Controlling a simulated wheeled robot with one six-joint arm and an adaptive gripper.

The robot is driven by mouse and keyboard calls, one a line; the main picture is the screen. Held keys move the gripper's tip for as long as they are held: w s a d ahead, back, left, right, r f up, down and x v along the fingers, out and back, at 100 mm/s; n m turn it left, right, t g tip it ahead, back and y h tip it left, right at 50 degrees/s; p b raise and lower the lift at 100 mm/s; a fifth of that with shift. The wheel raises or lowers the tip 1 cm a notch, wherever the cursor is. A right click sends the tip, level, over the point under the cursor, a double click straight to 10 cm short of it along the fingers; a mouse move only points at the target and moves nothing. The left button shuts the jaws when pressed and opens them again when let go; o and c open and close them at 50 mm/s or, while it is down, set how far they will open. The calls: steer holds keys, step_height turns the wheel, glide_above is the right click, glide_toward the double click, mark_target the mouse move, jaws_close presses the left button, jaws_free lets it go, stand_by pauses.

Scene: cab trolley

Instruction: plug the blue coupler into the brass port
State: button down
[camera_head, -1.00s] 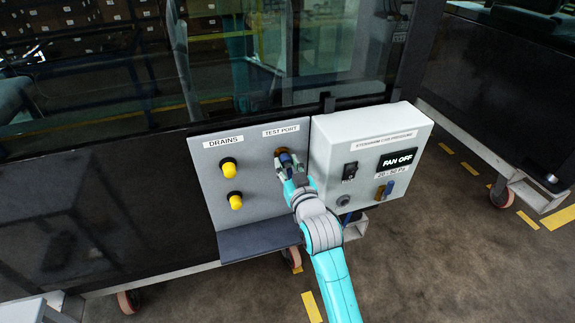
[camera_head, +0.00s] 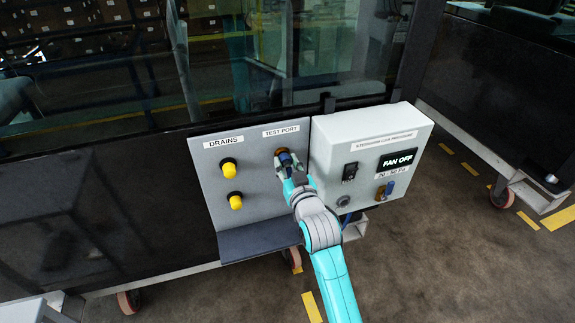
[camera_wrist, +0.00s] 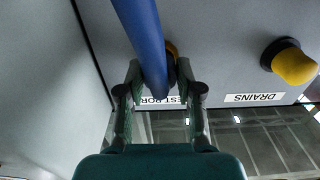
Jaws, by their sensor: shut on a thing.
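The blue coupler (camera_head: 286,160) is between the fingers of my gripper (camera_head: 287,167), at the grey panel under the TEST PORT label. In the wrist view the coupler (camera_wrist: 150,45) is a long blue cylinder passing between the two fingers of my gripper (camera_wrist: 160,85), which are shut on it. The brass port (camera_head: 280,153) shows as a small brownish edge behind the coupler. In the wrist view a bit of the port (camera_wrist: 172,50) shows beside the coupler.
Two yellow-capped drains (camera_head: 229,165) stick out on the left of the panel (camera_head: 212,180). A dark shelf (camera_head: 258,241) is below. The white control box (camera_head: 345,135), with a FAN OFF display (camera_head: 398,160), stands close on the right of my gripper.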

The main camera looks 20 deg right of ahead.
steer(key=shift+w, duration=0.25)
steer(key=c, duration=0.7)
jaws_free()
steer(key=shift+s, duration=0.15)
steer(key=s, duration=1.1)
steer(key=shift+s, duration=0.4)
steer(key=o, duration=0.7)
steer(key=shift+s, duration=0.1)
